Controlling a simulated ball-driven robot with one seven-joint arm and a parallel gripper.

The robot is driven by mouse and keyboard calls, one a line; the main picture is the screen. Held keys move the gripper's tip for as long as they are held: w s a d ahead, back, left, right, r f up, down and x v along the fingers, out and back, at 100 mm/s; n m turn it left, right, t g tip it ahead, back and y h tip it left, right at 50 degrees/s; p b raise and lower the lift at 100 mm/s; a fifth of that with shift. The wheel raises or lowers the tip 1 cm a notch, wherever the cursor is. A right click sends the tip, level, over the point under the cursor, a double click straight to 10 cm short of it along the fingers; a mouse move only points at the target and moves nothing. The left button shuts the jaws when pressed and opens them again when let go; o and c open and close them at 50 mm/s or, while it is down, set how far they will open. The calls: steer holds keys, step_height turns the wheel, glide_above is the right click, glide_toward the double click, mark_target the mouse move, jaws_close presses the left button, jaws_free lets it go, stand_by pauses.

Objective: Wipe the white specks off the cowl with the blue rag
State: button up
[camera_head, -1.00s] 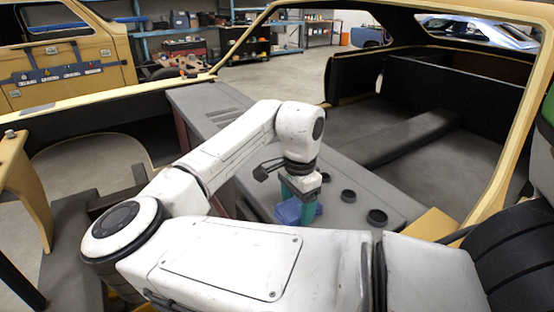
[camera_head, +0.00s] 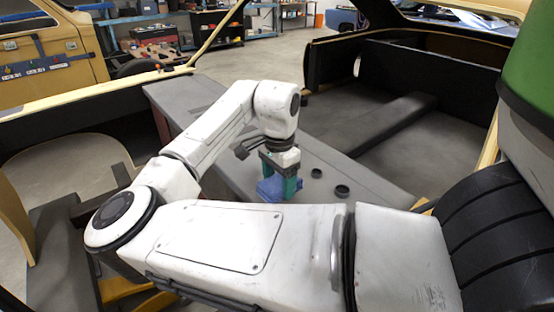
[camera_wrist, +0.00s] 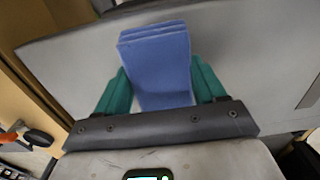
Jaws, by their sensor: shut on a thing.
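My gripper (camera_head: 280,187) is shut on the blue rag (camera_head: 267,190), a folded pad between its teal fingers. The wrist view shows the rag (camera_wrist: 158,62) square between the two fingers, standing out past them. The long grey panel (camera_head: 180,104), which I take to be the cowl, lies under the gripper; it also shows in the wrist view (camera_wrist: 265,60). The rag is low over or on the panel; I cannot tell whether it touches. I can make out no white specks in these views. The rag and my arm hide part of the panel.
Two black rings (camera_head: 342,192) sit on the panel just right of the gripper. The yellow car body frame surrounds the work area, with a dark interior panel (camera_head: 430,82) behind. A green part (camera_head: 530,75) stands close at the right edge.

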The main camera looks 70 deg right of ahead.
steer(key=shift+r+p, duration=1.05)
steer(key=shift+r, duration=1.15)
steer(key=shift+s, duration=0.1)
